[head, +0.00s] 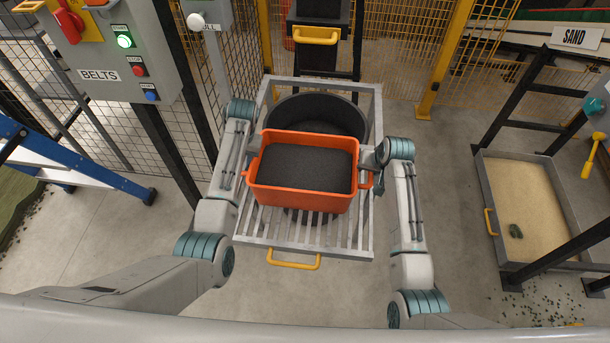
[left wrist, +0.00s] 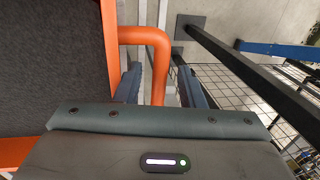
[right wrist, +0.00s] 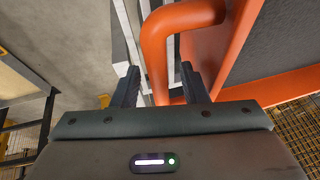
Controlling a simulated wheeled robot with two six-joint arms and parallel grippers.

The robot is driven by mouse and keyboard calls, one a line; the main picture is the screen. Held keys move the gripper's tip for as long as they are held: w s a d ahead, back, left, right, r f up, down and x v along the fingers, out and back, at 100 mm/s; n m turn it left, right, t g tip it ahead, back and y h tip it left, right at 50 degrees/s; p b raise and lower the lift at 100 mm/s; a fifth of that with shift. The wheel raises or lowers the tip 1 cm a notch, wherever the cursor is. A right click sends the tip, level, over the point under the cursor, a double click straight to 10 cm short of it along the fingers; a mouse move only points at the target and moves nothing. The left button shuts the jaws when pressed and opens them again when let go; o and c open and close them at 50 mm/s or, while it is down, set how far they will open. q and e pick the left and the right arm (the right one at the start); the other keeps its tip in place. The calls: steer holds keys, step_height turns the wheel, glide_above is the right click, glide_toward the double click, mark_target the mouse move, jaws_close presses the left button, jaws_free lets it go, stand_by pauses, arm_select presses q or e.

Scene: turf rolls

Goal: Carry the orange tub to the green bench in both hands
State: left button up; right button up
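The orange tub (head: 262,197), filled with dark grainy material, is upright over a grey slatted rack (head: 262,228) at the centre of the head view. My left gripper (left wrist: 160,85) has its fingers apart on either side of the tub's left handle (left wrist: 158,50), with gaps showing. My right gripper (right wrist: 160,85) is likewise open, its fingers astride the tub's right handle (right wrist: 155,55). In the head view the gripper tips are largely hidden at the tub's ends. I cannot make out a green bench; only a green surface (head: 14,200) shows at the left edge.
A round black bin (head: 340,108) stands behind the tub. A control box (head: 110,50) on a post and a blue-and-white step (head: 75,165) are at left. A sand tray (head: 487,195) under a black frame is at right. Yellow mesh fencing (head: 395,40) closes the back.

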arm_select(q)
steer(key=shift+a+f, duration=0.15)
steer(key=shift+f, duration=0.55)
arm_select(e)
steer(key=shift+w+a+f, duration=0.1)
steer(key=shift+w+f, duration=0.15)
steer(key=shift+f, duration=0.35)
arm_select(q)
jaws_close()
arm_select(e)
jaws_close()
arm_select(q)
steer(key=shift+r, duration=0.1)
